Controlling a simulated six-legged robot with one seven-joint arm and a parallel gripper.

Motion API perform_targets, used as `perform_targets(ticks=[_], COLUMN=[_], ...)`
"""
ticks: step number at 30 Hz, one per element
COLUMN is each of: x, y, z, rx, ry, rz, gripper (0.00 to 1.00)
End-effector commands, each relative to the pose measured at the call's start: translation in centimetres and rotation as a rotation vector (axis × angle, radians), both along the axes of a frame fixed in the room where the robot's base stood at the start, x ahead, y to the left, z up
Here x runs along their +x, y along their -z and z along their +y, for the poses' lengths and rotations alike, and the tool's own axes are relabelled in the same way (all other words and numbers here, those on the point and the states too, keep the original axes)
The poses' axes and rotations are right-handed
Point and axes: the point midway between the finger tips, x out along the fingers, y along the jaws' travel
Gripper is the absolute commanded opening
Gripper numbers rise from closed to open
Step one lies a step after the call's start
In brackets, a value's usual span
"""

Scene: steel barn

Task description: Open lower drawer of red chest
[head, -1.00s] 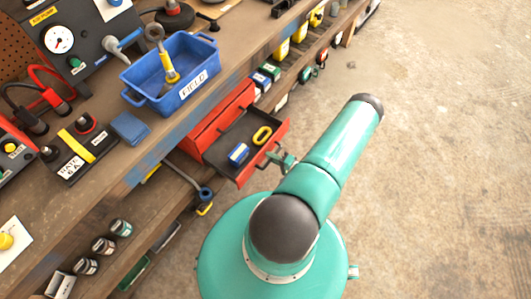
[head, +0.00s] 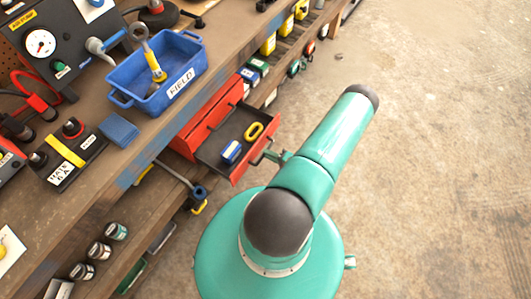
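The red chest (head: 207,113) stands under the bench top, partly hidden by the bench edge. A drawer (head: 240,160) stands pulled out from it, with a dark inside and a red front. A blue and white item (head: 231,151) and a yellow ring-shaped item (head: 254,131) lie in it. My gripper (head: 272,156) is at the drawer's front, small and partly hidden behind my teal arm. Its fingers are too small to tell whether they are shut on a handle.
A blue bin (head: 187,83) marked FIELD holds a yellow-handled tool on the bench (head: 99,186). A panel with a gauge (head: 41,43) stands at the upper left. Small jars (head: 99,251) sit on a lower shelf. Concrete floor (head: 440,150) at the right is clear.

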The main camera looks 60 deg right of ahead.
Motion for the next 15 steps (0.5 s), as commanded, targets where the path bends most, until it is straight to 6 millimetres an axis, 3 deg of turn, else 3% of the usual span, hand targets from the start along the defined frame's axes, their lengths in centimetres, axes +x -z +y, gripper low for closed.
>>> perform_targets(ticks=[9, 15], x=[-7.1, -10.1], y=[-1.4, -2.0], z=[-0.3, -0.3], rx=[-0.001, 0.000], ry=[0.003, 0.001], rz=[0.001, 0.000], gripper=[0.18, 0.18])
